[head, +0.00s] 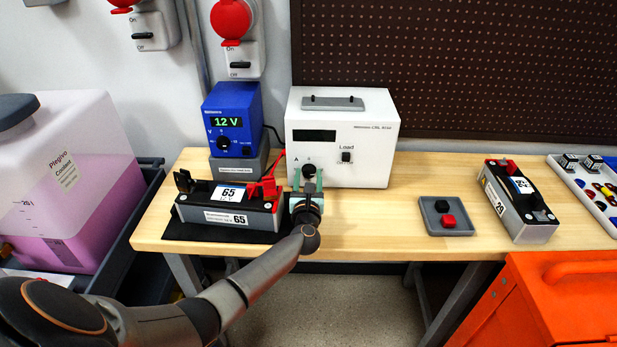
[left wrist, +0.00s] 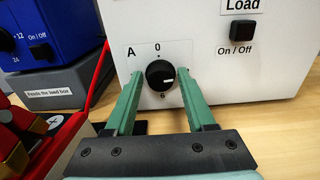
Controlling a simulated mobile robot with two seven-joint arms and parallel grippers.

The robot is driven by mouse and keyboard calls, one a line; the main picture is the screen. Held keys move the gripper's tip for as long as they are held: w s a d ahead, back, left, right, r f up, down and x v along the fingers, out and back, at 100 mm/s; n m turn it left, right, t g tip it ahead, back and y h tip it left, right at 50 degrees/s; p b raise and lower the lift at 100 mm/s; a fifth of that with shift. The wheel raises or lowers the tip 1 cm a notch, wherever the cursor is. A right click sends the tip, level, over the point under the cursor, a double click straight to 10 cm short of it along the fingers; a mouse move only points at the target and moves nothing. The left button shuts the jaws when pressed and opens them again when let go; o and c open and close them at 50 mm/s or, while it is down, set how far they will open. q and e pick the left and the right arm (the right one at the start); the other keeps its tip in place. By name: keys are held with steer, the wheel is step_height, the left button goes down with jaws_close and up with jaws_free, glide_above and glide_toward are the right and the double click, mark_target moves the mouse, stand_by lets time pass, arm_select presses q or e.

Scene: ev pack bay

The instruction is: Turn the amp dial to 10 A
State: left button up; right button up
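The amp dial (left wrist: 160,75) is a round black knob on the front of the white load box (head: 361,108). It is marked "A", with 0 above and 6 below, and its white mark points to the right. I see no 10 marking. In the head view the dial (head: 309,170) is partly behind my left gripper (head: 309,180). In the left wrist view my left gripper (left wrist: 159,82) is open, with one green finger on each side of the dial. Whether they touch it I cannot tell. The load box display (head: 314,135) shows no readable digits. My right gripper is not in view.
A blue supply (head: 232,120) reading 12 V stands left of the load box. A battery module (head: 229,205) labelled 65 with red clamps sits in front. A small grey tray (head: 460,229) and module 29 (head: 518,202) are right. The bench's middle is clear.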

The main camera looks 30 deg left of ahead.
arm_select(q)
jaws_close()
steer(key=shift+m, duration=0.4)
steer(key=m, duration=0.3)
steer(key=shift+d, duration=0.1)
steer(key=m+p, duration=0.1)
steer(key=m, duration=0.3)
steer(key=m+p, duration=0.1)
steer(key=m, duration=0.4)
steer(key=shift+d+f, duration=0.1)
steer(key=shift+f, duration=0.05)
steer(key=shift+f+m+p, duration=0.1)
steer(key=shift+m+p, duration=0.45)
steer(key=shift+m, duration=1.65)
